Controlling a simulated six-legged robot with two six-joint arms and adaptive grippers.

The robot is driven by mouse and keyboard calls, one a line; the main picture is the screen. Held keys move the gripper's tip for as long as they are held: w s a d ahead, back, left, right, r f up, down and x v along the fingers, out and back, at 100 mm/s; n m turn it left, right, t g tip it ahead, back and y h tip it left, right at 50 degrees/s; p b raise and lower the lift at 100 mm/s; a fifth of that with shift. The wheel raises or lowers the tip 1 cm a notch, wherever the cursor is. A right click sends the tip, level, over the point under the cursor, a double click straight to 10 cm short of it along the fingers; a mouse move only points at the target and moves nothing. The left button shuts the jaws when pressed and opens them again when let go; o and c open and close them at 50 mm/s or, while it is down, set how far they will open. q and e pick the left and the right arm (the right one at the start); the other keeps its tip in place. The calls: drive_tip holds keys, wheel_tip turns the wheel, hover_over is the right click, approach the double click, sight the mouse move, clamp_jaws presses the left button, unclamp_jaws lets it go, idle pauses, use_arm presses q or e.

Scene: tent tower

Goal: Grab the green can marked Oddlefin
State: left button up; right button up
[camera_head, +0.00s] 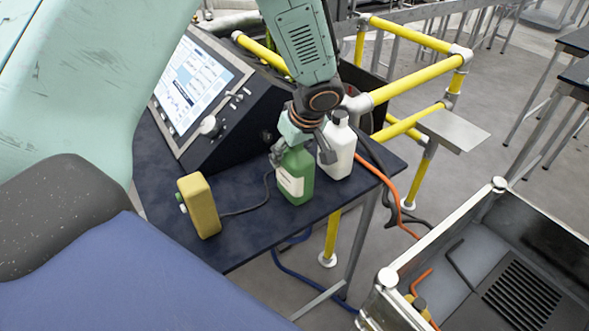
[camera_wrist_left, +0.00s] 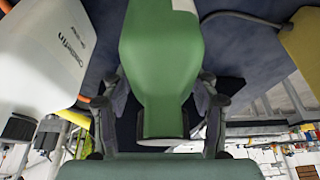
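The green can (camera_head: 297,177) stands upright on the dark table, with a pale label on its front too small to read. In the left wrist view the green can (camera_wrist_left: 160,50) fills the middle, its narrower neck towards my palm. My left gripper (camera_head: 296,150) is over the can's top from above. In the wrist view its fingers lie on either side of the neck and shoulder, with gaps beside the neck, so it looks open around the can. The can's top is partly hidden by the gripper in the head view. My right gripper is not in view.
A white bottle (camera_head: 338,148) with dark, rotated lettering in the wrist view stands close beside the can. A yellow container (camera_head: 199,205) stands to the left. A console with a screen (camera_head: 195,80) is behind. Yellow rails (camera_head: 415,80) and an open metal case (camera_head: 500,265) are at the right.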

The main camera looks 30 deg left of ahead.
use_arm(q)
drive_tip(key=shift+c, duration=0.7)
drive_tip(key=shift+s+d+r, duration=0.25)
drive_tip(key=c, duration=0.6)
drive_tip(key=shift+w+a+f, duration=0.1)
drive_tip(key=shift+w+a, duration=0.1)
drive_tip(key=shift+w, duration=0.05)
clamp_jaws()
